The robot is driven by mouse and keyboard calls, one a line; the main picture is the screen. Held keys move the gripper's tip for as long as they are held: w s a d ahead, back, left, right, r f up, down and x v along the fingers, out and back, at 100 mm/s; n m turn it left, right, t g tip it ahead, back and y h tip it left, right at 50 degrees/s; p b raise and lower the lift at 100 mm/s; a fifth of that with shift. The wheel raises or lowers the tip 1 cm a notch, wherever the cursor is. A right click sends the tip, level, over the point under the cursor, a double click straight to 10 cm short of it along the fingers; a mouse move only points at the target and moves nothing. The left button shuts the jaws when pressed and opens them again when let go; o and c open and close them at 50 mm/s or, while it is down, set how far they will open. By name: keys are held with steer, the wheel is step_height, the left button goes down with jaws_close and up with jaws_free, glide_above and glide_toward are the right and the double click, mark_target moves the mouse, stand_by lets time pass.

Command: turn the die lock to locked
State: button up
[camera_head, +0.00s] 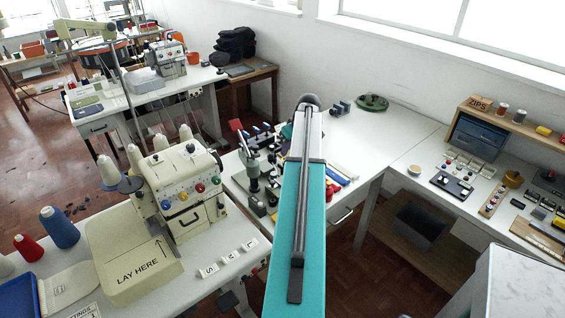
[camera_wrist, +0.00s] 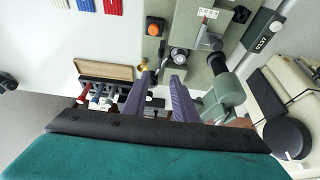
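The green-grey buttonhole machine (camera_wrist: 195,15) lies below my gripper in the wrist view. The fingertips are close to the knob; contact cannot be told. The machine also shows in the head view (camera_head: 252,172), left of my teal arm, which hides my gripper there.
Red and blue strips (camera_wrist: 113,6) lie on the white table. A cream sewing machine (camera_head: 182,185) with thread cones stands left of the arm. A side bench (camera_head: 415,185) with small parts is at the right.

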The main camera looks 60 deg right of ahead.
mark_target(282, 170)
steer(key=shift+p+x, duration=1.85)
steer(key=shift+x, duration=3.75)
